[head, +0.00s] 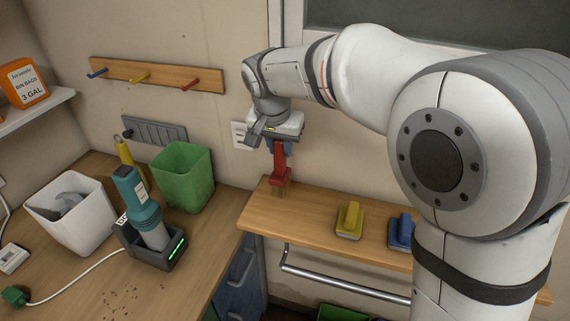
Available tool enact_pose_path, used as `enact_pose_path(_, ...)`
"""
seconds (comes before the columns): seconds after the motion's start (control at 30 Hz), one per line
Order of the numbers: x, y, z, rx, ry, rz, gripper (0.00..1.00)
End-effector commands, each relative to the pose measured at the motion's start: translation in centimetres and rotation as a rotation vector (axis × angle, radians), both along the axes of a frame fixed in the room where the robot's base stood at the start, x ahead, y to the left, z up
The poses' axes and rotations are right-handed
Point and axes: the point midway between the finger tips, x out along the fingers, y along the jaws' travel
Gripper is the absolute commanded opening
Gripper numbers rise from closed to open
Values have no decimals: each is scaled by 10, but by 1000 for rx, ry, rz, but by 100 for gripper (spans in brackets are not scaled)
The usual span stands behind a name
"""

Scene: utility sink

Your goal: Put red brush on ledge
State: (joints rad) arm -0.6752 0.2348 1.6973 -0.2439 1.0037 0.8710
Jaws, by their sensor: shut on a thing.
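The red brush (280,170) is upright, with its bristles downward, at the left end of the wooden ledge (305,208). My gripper (279,146) is above it, shut on its handle. The bristles appear to be at the ledge surface, but I cannot tell whether they touch it. A yellow brush (349,221) and a blue brush (401,231) stand on the ledge to the right. My arm partly hides the blue brush and the ledge's right part.
A metal rail (335,283) runs below the ledge. On the counter at left are a green bin (184,176), a white bin (72,213) and a teal handheld device (144,204) in its dock. A peg rail (155,76) is on the wall.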

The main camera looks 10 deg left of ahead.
Motion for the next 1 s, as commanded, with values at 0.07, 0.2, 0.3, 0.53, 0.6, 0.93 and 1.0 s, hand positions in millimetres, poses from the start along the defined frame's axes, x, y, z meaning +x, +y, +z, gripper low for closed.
enact_pose_path(0.07, 0, 0, -9, -1, 0, 1, 0)
enact_pose_path(0.2, -1, 1, -23, -1, 1, 2, 0)
enact_pose_path(0.3, -1, 1, -37, -1, 1, 3, 0)
enact_pose_path(0.53, -1, 2, -51, 2, -1, 2, 0)
enact_pose_path(0.6, -1, 2, -51, 1, -1, 3, 0)
enact_pose_path(0.93, -1, 2, -54, 1, -1, 3, 34)
enact_pose_path(1.0, -1, 2, -54, 1, -1, 3, 40)
